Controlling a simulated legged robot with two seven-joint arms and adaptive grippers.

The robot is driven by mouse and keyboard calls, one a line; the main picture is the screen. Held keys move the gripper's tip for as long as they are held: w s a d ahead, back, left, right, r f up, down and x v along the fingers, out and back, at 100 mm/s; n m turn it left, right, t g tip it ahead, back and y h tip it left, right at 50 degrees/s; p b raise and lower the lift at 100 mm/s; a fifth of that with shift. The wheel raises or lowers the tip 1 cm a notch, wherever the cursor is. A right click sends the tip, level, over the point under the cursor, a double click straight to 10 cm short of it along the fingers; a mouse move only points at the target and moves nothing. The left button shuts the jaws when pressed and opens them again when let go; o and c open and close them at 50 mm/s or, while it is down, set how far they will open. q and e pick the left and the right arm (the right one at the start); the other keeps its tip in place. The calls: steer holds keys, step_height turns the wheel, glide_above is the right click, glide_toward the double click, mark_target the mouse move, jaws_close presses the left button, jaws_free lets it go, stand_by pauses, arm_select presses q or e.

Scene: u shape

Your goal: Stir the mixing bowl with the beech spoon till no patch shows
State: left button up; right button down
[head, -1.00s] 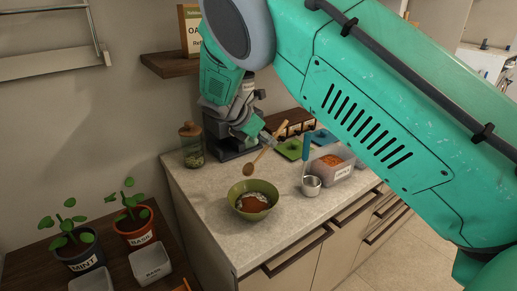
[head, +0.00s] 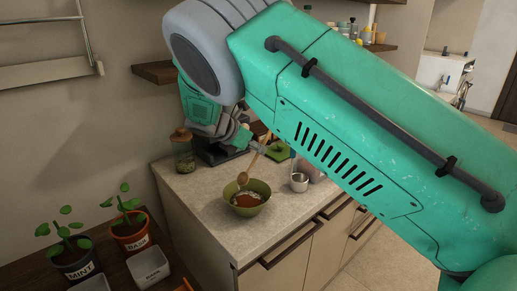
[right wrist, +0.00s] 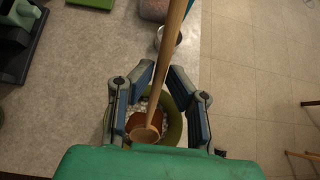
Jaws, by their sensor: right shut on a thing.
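The green mixing bowl (head: 250,211) stands on the counter, with brown and white patches showing inside. It also shows in the right wrist view (right wrist: 176,127), partly behind my gripper. My right gripper (head: 258,150) is above and behind the bowl, shut on the handle of the beech spoon (head: 243,179). The spoon is tilted, with its head low at the far side of the bowl. In the right wrist view the spoon (right wrist: 168,60) runs between the fingers, its head over the brown patch. I cannot tell whether it touches the contents. My left gripper is not in view.
A metal cup (head: 299,183) stands right of the bowl, near a container mostly hidden by my arm. A lidded jar (head: 183,155) stands at the back left. Potted plants labelled MINT (head: 80,267) and BASIL (head: 131,240) are at the lower left. Counter left of the bowl is clear.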

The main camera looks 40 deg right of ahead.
mark_target(261, 191)
steer(key=shift+f+b, duration=0.3)
steer(key=shift+f, duration=0.25)
steer(key=shift+d+f+b, duration=0.2)
steer(key=shift+d+f, duration=0.15)
steer(key=shift+f, duration=0.2)
steer(key=shift+d+f+b, duration=0.2)
steer(key=shift+d+f, duration=0.15)
steer(key=shift+f, duration=0.2)
steer(key=shift+d+f, duration=0.15)
steer(key=shift+f, duration=0.55)
steer(key=f, duration=0.1)
steer(key=a+f+b, duration=0.1)
steer(key=f, duration=0.1)
steer(key=shift+a+f, duration=0.1)
steer(key=shift+f, duration=0.1)
steer(key=shift+d+f, duration=0.3)
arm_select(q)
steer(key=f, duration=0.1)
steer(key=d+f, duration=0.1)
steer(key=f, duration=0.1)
arm_select(e)
steer(key=shift+d+f, duration=0.1)
steer(key=shift+d, duration=0.1)
steer(key=shift+a, duration=0.1)
